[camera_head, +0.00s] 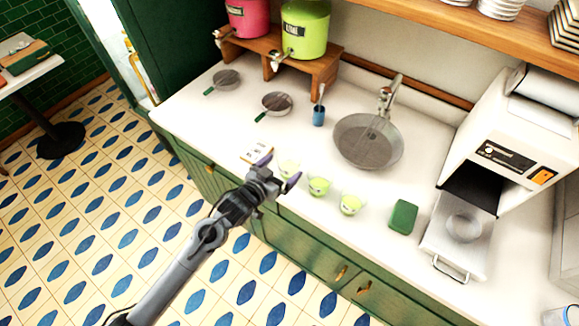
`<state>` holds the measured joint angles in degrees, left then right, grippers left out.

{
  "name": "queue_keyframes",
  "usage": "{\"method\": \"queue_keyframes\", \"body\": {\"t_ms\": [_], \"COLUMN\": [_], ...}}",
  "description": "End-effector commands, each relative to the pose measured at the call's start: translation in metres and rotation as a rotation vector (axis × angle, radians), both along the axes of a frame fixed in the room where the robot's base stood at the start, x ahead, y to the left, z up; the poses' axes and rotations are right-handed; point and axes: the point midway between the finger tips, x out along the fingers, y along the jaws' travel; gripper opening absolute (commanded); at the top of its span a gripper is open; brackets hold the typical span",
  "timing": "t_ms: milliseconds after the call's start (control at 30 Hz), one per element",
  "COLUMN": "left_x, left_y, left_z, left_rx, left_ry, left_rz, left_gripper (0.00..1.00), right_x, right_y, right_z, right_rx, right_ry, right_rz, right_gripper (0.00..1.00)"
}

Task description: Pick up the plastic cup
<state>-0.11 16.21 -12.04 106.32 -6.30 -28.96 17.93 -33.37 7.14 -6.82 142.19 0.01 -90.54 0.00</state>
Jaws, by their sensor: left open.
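Several light plastic cups with green marks stand in a row near the front edge of the white counter. The middle cup (319,186) and the right cup (350,205) show clearly. The left cup (288,167) is just behind my left gripper and is partly hidden by it. My left gripper (279,171) reaches in from the lower left, over the counter's front edge. Its purple-tipped fingers are spread apart, and nothing is visibly held. Whether it touches the left cup I cannot tell. My right gripper is not in view.
A small card (257,152) lies left of the cups. A green sponge (403,217) lies to the right, before a white machine (506,150) with a pulled-out tray. Behind are a round sink (368,141), a blue cup (319,115), two strainers and a wooden stand (300,62) with dispensers.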

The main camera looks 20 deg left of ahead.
Motion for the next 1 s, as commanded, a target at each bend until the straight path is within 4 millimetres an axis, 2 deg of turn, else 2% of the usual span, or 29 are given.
{"method": "queue_keyframes", "body": {"t_ms": [167, 533, 833, 867, 1000], "left_x": [0.009, 0.048, 0.052, 0.052, 0.052], "left_y": [-0.001, -0.008, -0.009, -0.009, -0.009], "left_z": [-0.002, -0.015, -0.017, -0.017, -0.016], "left_rx": [0.0, -0.001, 0.0, 0.0, 0.0], "left_ry": [-0.001, -0.001, 0.0, 0.0, 0.0], "left_rz": [0.0, 0.0, 0.0, 0.0, 0.0], "left_gripper": [1.0, 1.0, 1.0, 0.98, 0.77], "right_x": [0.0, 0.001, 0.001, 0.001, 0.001], "right_y": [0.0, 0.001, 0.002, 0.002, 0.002], "right_z": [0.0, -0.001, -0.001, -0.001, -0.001], "right_rx": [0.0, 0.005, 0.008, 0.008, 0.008], "right_ry": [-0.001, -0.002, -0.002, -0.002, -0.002], "right_rz": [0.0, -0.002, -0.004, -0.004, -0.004], "right_gripper": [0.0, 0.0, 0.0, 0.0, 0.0]}}
